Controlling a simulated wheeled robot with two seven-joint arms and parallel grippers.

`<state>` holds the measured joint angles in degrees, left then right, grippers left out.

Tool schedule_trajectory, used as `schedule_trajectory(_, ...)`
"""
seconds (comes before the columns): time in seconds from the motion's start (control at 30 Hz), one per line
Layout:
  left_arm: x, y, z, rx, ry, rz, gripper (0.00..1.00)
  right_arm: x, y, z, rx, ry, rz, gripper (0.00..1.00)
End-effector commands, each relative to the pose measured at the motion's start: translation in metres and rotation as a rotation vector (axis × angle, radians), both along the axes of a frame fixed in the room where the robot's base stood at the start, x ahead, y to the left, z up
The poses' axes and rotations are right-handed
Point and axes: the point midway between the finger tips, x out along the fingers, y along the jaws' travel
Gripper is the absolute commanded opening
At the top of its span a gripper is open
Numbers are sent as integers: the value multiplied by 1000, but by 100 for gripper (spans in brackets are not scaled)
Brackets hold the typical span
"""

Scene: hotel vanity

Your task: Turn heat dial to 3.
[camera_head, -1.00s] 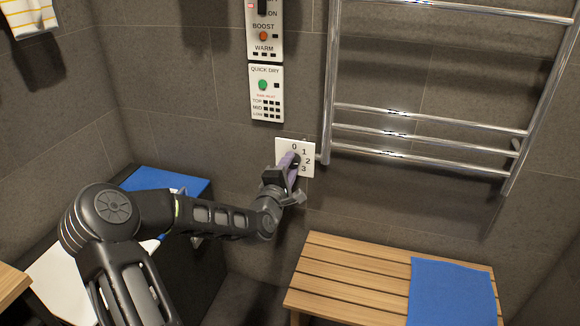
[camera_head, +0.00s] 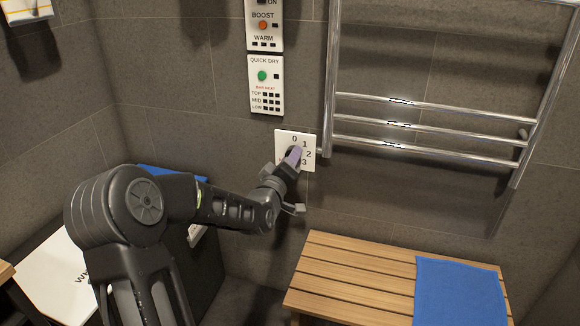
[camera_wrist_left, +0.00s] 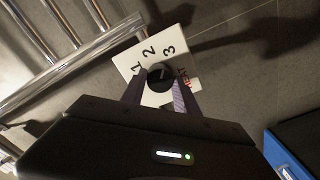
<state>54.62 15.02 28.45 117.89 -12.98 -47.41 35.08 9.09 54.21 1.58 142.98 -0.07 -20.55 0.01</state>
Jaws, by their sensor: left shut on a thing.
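The heat dial is a round black knob (camera_wrist_left: 160,77) on a white square plate (camera_head: 308,139) printed 0, 1, 2, 3. The plate also shows in the left wrist view (camera_wrist_left: 150,52), with 1, 2, 3 and a red HEAT label readable. My left gripper (camera_head: 293,156) is at the plate in the head view and hides most of the dial. In the left wrist view its two fingers (camera_wrist_left: 160,92) are on either side of the knob, shut on it. A small light mark shows on the knob, but I cannot tell exactly which number it points at. My right gripper is in neither view.
A white control panel (camera_head: 265,100) with a green button is above the plate. A chrome towel rail (camera_head: 328,100) stands close to its right. A wooden slatted bench (camera_head: 345,275) with a blue towel (camera_head: 458,292) is below right. Bare wall lies left of the plate.

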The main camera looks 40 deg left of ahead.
Motion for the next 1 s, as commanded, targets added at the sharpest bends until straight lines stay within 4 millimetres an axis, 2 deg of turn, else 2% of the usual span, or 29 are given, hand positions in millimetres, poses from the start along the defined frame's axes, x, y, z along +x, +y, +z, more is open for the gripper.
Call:
schedule_trajectory(0.03, 0, -1, -3, 26, 7, -1, 0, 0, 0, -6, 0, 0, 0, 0)
schedule_trajectory(0.2, 0, -1, -1, 89, 31, -1, 0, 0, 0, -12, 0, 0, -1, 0)
schedule_trajectory(0.73, 0, 0, -1, 120, 44, -1, 0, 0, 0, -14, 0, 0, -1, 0)
schedule_trajectory(0.77, 0, 0, -1, 119, 44, -1, 38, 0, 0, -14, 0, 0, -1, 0)
schedule_trajectory(1.0, 0, 0, -1, 118, 43, 0, 58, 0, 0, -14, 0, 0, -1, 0)
